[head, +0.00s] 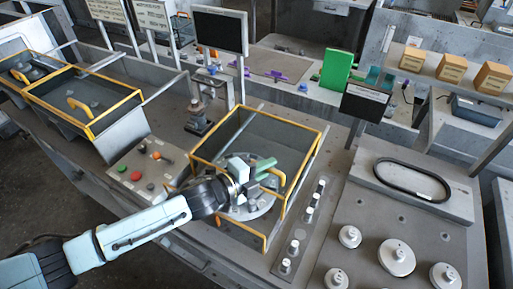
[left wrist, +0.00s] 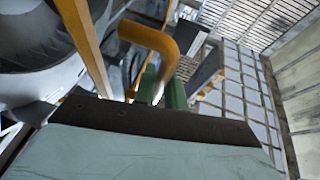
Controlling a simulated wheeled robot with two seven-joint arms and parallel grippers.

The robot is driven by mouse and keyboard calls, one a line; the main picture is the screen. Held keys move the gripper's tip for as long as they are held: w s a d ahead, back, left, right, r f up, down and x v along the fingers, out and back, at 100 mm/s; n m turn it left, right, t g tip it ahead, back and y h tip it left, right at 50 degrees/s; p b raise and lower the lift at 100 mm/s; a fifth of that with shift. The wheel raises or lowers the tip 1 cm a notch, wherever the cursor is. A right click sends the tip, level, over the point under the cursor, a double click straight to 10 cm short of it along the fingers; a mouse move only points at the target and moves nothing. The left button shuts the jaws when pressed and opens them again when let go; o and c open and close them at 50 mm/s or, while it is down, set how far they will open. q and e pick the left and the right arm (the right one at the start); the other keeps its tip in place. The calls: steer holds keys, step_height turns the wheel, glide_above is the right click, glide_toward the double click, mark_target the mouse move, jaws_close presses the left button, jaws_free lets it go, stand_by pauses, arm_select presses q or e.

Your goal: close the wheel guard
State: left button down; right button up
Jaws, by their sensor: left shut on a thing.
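The wheel guard (head: 307,158) is a clear box with a yellow frame at the middle of the bench in the head view. Its yellow frame bar also shows in the left wrist view (left wrist: 86,45). A grey round plate (head: 262,208) lies inside, partly hidden by my gripper. My left gripper (head: 266,170), with green fingers, reaches over the guard from the left. In the left wrist view its fingers (left wrist: 172,92) are shut on the bent yellow handle (left wrist: 150,38). The exact contact is partly hidden. My right gripper is out of view.
A second yellow-framed guard (head: 132,98) stands at the left. A button panel (head: 147,170) lies left of the wheel guard, and a strip of knobs (head: 301,228) lies right of it. A dark screen (head: 221,30) and a green block (head: 337,68) stand behind.

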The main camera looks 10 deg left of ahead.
arm_select(q)
steer(key=shift+s+a, duration=0.2)
steer(key=shift+s, duration=0.35)
steer(key=c, duration=1.5)
jaws_free()
steer(key=shift+o, duration=0.2)
steer(key=b+v, duration=0.1)
steer(key=v, duration=1.2)
steer(key=shift+a, duration=0.2)
steer(key=shift+s, duration=0.1)
